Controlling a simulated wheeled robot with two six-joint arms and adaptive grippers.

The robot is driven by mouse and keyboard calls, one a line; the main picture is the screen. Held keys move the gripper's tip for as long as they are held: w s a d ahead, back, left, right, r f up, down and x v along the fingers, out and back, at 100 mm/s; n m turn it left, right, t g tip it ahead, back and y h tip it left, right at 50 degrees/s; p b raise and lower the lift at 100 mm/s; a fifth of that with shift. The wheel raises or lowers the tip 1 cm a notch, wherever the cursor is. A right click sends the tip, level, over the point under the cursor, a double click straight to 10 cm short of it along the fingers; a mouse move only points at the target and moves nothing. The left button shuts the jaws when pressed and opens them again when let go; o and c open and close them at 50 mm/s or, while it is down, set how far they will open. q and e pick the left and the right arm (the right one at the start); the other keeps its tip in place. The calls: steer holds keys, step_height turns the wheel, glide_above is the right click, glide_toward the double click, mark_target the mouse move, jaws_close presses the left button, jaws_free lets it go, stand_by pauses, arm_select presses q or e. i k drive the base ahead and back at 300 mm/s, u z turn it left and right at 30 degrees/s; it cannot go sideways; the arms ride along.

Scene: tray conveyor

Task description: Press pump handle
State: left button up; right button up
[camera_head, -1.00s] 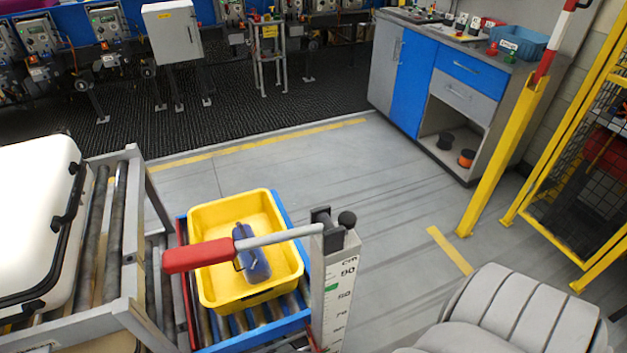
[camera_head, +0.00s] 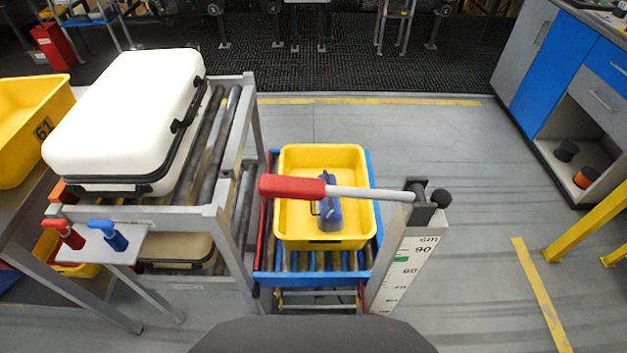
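The pump handle is a metal lever with a red grip (camera_head: 291,187). It runs roughly level from a dark pivot (camera_head: 424,205) at the top of a post, leftward across the yellow tray. The post carries a height scale (camera_head: 405,262) in cm with a small green mark. The yellow tray (camera_head: 291,232) sits on a blue-framed roller platform (camera_head: 263,278) and holds a blue object (camera_head: 331,212), partly hidden under the lever. Neither of my grippers shows in the head view.
A roller conveyor (camera_head: 222,150) with a white case (camera_head: 130,115) stands left of the platform. Red and blue handles (camera_head: 108,236) sit on a bracket at its front. Another yellow bin (camera_head: 25,125) is at far left. Open floor (camera_head: 460,170) lies right of the post, before a cabinet (camera_head: 519,60).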

mark_target(274, 185)
steer(key=z, duration=2.25)
steer(key=k, duration=1.4)
steer(key=u, duration=2.1)
